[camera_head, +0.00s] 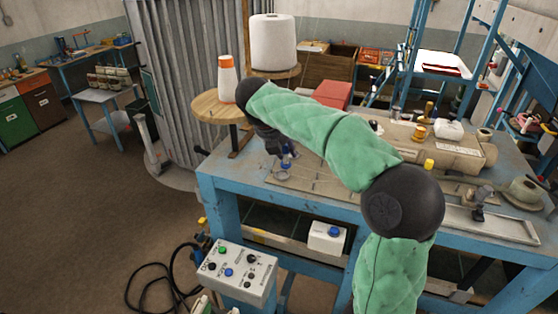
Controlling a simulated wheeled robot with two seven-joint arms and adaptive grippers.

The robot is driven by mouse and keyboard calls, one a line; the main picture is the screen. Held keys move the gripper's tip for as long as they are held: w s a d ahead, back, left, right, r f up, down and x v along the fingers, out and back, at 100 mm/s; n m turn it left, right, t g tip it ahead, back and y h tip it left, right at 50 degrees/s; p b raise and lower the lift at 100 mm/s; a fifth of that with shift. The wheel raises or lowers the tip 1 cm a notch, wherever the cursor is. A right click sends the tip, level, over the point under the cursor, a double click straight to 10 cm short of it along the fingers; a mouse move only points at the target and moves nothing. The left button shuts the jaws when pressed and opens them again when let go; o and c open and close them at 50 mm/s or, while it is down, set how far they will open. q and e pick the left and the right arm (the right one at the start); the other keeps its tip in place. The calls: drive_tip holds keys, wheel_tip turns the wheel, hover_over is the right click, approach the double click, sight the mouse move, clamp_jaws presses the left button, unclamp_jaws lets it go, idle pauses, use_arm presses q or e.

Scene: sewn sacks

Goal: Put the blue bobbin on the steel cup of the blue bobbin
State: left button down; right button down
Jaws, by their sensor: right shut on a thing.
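My right arm reaches in from the lower right, and its dark gripper (280,153) points down over the left part of the blue table. It is shut on the blue bobbin (288,152), a small blue piece showing at the fingertips. The bobbin is just above a small round steel cup (283,172) on the tabletop. I cannot tell whether bobbin and cup touch. The fingers and wrist hide part of the bobbin. My left gripper is not in view.
The blue-framed table (330,202) holds a beige machine (440,148) and a yellow spool (419,132) to the right. A button box (236,272) is in front.

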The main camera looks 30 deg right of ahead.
drive_tip(key=w+d+f, duration=0.1)
drive_tip(key=w+f, duration=0.1)
drive_tip(key=w+d+f+p, duration=0.1)
drive_tip(key=w+f, duration=0.1)
drive_tip(key=w+f+p, duration=0.1)
drive_tip(key=w+f, duration=0.1)
drive_tip(key=w, duration=0.1)
drive_tip(key=shift+d+f, duration=0.25)
drive_tip(key=shift+d, duration=0.15)
drive_tip(key=shift+w+d+f, duration=0.1)
drive_tip(key=shift+w+f, duration=0.05)
drive_tip(key=shift+f, duration=0.15)
wheel_tip(320, 180, down, 2)
drive_tip(key=shift+w+f+p, duration=0.1)
drive_tip(key=shift+p, duration=0.45)
drive_tip(key=shift+f, duration=0.55)
drive_tip(key=shift+f, duration=0.15)
drive_tip(key=c, duration=1)
unclamp_jaws()
drive_tip(key=shift+o, duration=0.2)
